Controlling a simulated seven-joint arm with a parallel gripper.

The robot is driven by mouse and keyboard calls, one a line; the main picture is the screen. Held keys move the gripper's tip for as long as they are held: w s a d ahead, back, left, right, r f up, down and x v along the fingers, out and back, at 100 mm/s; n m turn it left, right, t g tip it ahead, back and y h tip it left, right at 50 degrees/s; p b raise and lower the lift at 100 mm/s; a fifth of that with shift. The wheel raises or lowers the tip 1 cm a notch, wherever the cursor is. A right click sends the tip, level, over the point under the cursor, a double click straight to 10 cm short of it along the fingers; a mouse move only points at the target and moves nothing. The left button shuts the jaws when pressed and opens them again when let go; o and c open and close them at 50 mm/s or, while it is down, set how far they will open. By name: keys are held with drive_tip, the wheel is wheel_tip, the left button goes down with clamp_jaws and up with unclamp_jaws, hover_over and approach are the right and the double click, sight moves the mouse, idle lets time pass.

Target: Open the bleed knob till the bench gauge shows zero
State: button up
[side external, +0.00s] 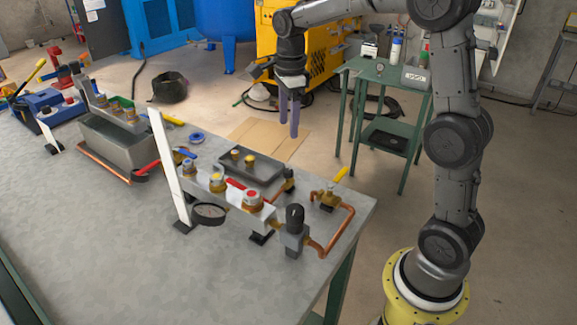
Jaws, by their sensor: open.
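My gripper (289,122) hangs fingers down above the floor beyond the bench's far edge. Its two purple fingers are apart, with nothing between them. On the bench, a pale manifold block (231,200) carries several round caps, one with a red top (252,196). A black upright knob (295,216) stands on a grey body at its right end; I cannot tell whether this is the bleed knob. A round black-rimmed gauge (209,213) sits in front of the manifold; its needle and reading cannot be made out. My gripper is apart from all of these.
A copper pipe (345,228) and a yellow-handled valve (328,197) stand at the bench's right corner. A tall white plate (170,168) rises left of the gauge. A dark tray (252,167) lies behind. The bench's front (130,245) is bare. A green trolley (405,103) stands behind right.

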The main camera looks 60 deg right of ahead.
sight(288, 170)
drive_tip(key=f, duration=1.4)
drive_tip(key=shift+w+d, duration=0.2)
drive_tip(key=shift+d, duration=0.1)
drive_tip(key=shift+c, duration=0.3)
clamp_jaws()
